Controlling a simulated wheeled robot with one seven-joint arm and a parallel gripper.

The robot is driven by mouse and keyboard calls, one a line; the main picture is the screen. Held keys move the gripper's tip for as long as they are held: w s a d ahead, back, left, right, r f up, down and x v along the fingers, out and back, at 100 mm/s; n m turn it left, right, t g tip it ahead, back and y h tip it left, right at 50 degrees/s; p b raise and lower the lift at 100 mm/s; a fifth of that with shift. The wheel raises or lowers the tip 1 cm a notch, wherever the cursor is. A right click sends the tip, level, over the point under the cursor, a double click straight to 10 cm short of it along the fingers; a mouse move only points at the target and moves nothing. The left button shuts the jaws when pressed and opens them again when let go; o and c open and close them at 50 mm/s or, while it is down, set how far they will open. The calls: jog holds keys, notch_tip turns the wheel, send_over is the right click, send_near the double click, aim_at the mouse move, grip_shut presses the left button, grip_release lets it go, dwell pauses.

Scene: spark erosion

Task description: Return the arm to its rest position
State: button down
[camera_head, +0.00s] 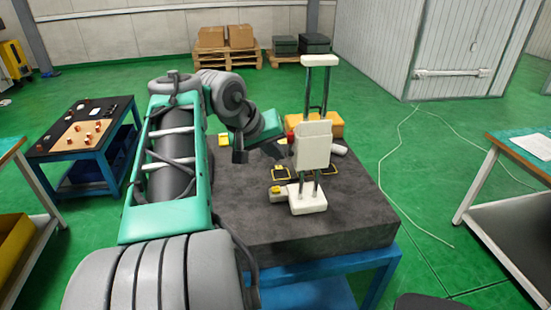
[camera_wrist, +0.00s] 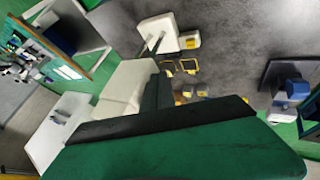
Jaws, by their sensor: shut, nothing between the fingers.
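My arm reaches from the bottom left over the dark stone-topped table (camera_head: 340,225). My gripper (camera_head: 275,149), with a green body and dark fingers, is above the table, just left of the white two-column machine (camera_head: 311,145). In the head view it looks close to the machine's head; I cannot tell whether they touch. The gripper is shut and empty. In the wrist view its dark fingers (camera_wrist: 157,92) show beside the white machine (camera_wrist: 125,88).
Yellow-framed squares (camera_head: 281,173) and an orange block (camera_head: 318,122) are on the table. A blue side table (camera_head: 80,148) with small orange parts stands left. A bench (camera_head: 520,160) stands right. Pallets with boxes (camera_head: 226,56) are at the back. Green floor is open on the right.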

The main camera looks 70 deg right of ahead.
jog(key=w+a+f+n+t+y, duration=0.3)
jog(key=w+a+f+t+y, duration=0.1)
jog(key=w+a+f, duration=1.25)
jog(key=w+a+n+t+y, duration=0.1)
jog(key=w+a+n, duration=0.1)
jog(key=a, duration=0.7)
jog(key=w+a+n+y, duration=0.1)
jog(key=w+a+n, duration=0.1)
jog(key=a+n, duration=0.3)
jog(key=w+a+n+t, duration=0.1)
jog(key=a+n, duration=0.3)
jog(key=a, duration=1)
jog(key=shift+w+t+y, duration=0.3)
jog(key=shift+w+y, duration=0.1)
jog(key=shift+w, duration=0.5)
